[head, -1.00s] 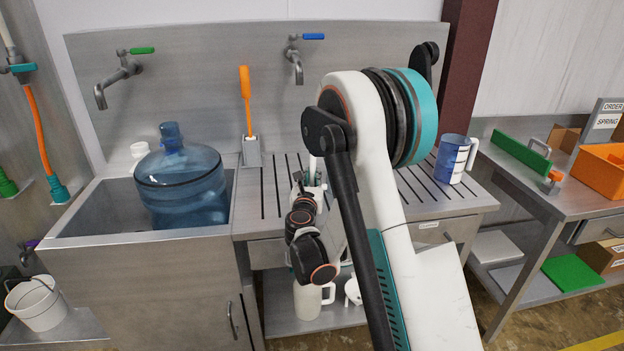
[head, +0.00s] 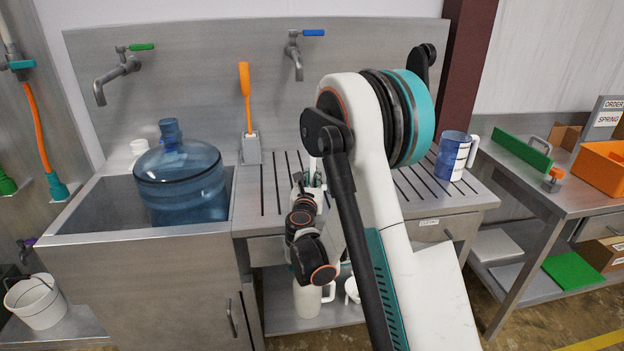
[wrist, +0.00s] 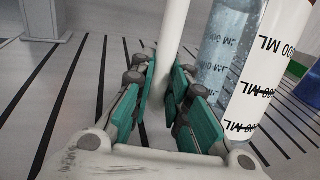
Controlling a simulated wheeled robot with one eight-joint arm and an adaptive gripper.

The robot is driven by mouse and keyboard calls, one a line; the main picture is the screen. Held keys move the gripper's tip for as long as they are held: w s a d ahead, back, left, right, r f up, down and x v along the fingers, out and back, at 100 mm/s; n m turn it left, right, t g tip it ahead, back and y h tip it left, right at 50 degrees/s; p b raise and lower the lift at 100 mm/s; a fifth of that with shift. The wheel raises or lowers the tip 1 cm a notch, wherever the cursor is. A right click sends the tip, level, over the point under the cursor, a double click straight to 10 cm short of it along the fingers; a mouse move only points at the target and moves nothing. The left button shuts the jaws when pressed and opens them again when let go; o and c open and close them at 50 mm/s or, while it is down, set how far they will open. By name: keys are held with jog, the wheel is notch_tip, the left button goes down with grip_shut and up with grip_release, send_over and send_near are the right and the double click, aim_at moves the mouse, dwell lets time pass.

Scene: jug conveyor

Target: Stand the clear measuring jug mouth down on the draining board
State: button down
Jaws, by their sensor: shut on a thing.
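My gripper (head: 311,182) is low over the draining board (head: 272,200), largely hidden behind my arm in the head view. In the wrist view my gripper (wrist: 166,95) has its teal fingers closed on both sides of an upright white bar, the handle of the clear measuring jug (wrist: 226,50). The jug is on the right of the fingers, see-through with a white panel and black ML marks. It looks upright or nearly so, close to the slotted board. I cannot tell whether it touches the board or which end its mouth is.
A blue-and-white jug (head: 452,158) stands on the board's right end. A brush holder (head: 251,150) with an orange-handled brush stands behind at the left. A big blue bottle (head: 182,180) sits in the sink. Taps hang above. The board's left strip is clear.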

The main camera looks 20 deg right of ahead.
jog(key=c, duration=1.5)
grip_release()
jog(key=shift+o, duration=0.2)
jog(key=shift+s+a, duration=0.1)
jog(key=v, duration=0.7)
jog(key=shift+s, duration=0.1)
jog(key=shift+s+r+m, duration=0.15)
jog(key=shift+r+m, duration=0.15)
jog(key=shift+m, duration=0.1)
jog(key=s+a+r+m+g+y, duration=0.1)
jog(key=s+r+m+g+y, duration=0.35)
jog(key=s+m, duration=0.95)
jog(key=s+a+m+g+y, duration=0.1)
jog(key=s+a+m+y, duration=0.1)
jog(key=s+a+m, duration=0.3)
jog(key=s+a+m+g+y, duration=0.2)
jog(key=s+a+m, duration=0.4)
jog(key=s+m, duration=0.4)
jog(key=s+y, duration=0.1)
jog(key=s, duration=0.2)
jog(key=shift+s+a+r, duration=0.3)
jog(key=shift+s+r, duration=0.05)
